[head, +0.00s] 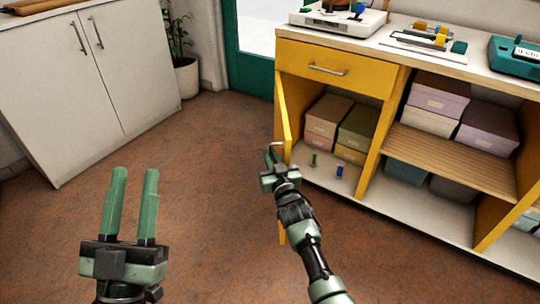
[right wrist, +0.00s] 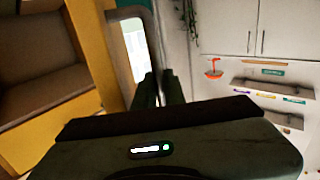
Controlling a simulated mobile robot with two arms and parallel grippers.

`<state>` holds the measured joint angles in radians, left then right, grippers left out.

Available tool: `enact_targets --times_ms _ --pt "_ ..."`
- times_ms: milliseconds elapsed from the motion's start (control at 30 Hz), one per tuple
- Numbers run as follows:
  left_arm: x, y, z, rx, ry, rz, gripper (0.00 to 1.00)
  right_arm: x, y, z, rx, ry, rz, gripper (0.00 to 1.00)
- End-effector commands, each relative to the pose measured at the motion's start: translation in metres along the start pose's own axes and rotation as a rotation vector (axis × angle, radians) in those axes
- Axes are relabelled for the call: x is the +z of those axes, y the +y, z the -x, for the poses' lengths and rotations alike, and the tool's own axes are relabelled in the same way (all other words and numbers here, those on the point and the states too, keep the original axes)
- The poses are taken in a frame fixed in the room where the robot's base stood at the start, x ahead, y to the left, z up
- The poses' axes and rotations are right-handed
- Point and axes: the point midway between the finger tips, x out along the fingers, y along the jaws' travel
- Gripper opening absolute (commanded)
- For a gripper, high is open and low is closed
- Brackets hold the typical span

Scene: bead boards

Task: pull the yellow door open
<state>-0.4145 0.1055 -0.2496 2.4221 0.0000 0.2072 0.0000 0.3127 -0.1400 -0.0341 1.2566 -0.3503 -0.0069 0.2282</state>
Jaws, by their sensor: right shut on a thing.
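The yellow door (head: 283,112) of the yellow cabinet stands swung out from the left compartment, seen nearly edge-on in the head view. My right gripper (head: 272,153) is at the door's outer side, shut on the door handle. In the right wrist view the dark fingers (right wrist: 158,88) meet at a grey bar handle (right wrist: 118,45); the exact contact is dark and hard to make out. My left gripper (head: 133,172) is open and empty, with a gap between its green fingers, above the floor at the lower left.
Storage boxes (head: 327,115) sit in the opened compartment, with small green and blue pegs on its bottom board. A yellow drawer (head: 335,68) is shut above. A white cupboard (head: 85,85) and a potted plant (head: 186,75) stand left. The brown floor between is clear.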

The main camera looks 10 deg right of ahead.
Motion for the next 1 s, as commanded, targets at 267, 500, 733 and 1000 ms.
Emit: enact_targets --times_ms 267,500,733,1000 --pt "0.002 0.0 0.0 0.0 -0.012 -0.001 0.36 -0.002 0.002 -0.001 0.002 0.003 0.001 0.0" --pt "0.002 0.0 0.0 -0.001 -0.012 -0.001 0.36 -0.002 0.002 -0.001 0.002 0.004 0.001 0.19" --pt "0.002 0.0 0.0 -0.001 -0.011 -0.001 0.36 -0.001 0.001 -0.001 0.001 0.002 0.001 0.19" --pt "0.031 -0.004 0.001 -0.008 -0.18 -0.007 0.36 -0.002 0.001 0.017 0.001 0.0 0.001 0.19"
